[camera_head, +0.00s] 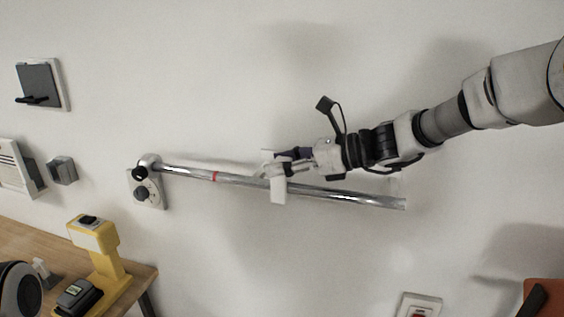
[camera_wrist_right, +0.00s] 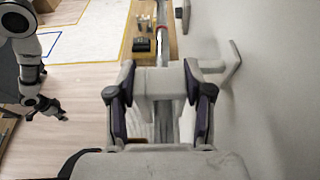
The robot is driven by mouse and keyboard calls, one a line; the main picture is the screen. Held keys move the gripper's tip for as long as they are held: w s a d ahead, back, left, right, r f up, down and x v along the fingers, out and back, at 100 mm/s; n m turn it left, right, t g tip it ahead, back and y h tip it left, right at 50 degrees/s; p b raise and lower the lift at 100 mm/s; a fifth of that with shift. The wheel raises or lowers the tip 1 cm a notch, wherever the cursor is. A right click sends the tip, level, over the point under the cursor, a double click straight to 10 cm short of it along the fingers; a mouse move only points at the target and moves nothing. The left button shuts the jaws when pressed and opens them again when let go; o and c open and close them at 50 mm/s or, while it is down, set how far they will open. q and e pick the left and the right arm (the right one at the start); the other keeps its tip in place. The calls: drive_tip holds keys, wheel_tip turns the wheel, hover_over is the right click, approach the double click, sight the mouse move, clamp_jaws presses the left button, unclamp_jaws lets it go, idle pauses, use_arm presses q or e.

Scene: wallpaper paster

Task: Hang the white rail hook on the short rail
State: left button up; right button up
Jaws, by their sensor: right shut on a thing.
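The white rail hook (camera_head: 278,189) is at the middle of the short rail (camera_head: 345,195), a chrome bar with a red band. My right gripper (camera_head: 284,167) is shut on the hook, and its fingers (camera_wrist_right: 160,100) sit on both sides of the white block (camera_wrist_right: 166,82) in the right wrist view. The hook overlaps the bar in both views; I cannot tell whether it rests on it. An arm at the left of the right wrist view seems to be my left one; its gripper (camera_wrist_right: 46,108) is small, away from the rail, its fingers unclear.
A wooden table (camera_head: 40,245) with a yellow stand (camera_head: 108,262) is at lower left. A switch plate (camera_head: 420,306) is low on the wall.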

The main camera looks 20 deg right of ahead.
drive_tip(key=shift+f+b, duration=0.8)
drive_tip(key=shift+f, duration=0.35)
drive_tip(key=o, duration=1)
drive_tip(key=shift+c, duration=0.2)
drive_tip(key=v, duration=1.2)
drive_tip(key=shift+d+r, duration=0.1)
drive_tip(key=shift+r, duration=0.05)
drive_tip(key=shift+w, duration=0.1)
